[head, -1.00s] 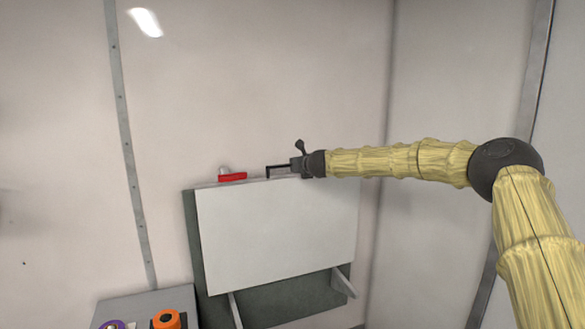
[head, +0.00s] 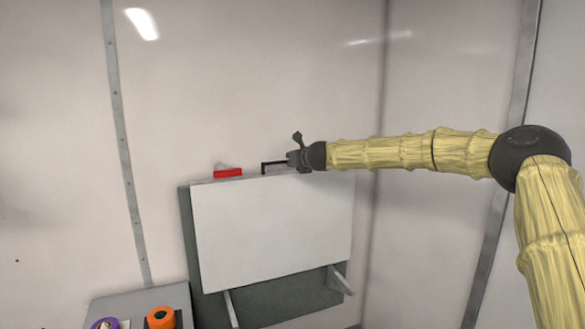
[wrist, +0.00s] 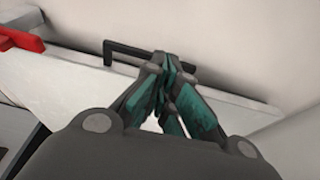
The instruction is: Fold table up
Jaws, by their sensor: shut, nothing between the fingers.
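The folding table is a white panel (head: 275,232) standing steeply, close to upright, against a grey-green backing (head: 285,300) on the wall. A black bracket-shaped handle (head: 270,163) and a red latch (head: 228,173) sit at its top edge. My gripper (head: 292,161) is at the top edge, just right of the handle. In the wrist view my gripper's fingers (wrist: 166,64) are closed together with nothing between them, close to the handle (wrist: 120,48). Whether they touch it I cannot tell. The red latch (wrist: 20,36) is at the far left there.
A grey cabinet (head: 140,298) stands at the lower left, with an orange roll (head: 160,318) and a purple roll (head: 105,324) on it. Two support brackets (head: 340,281) show below the panel. A wall corner lies to the right. The space before the panel looks clear.

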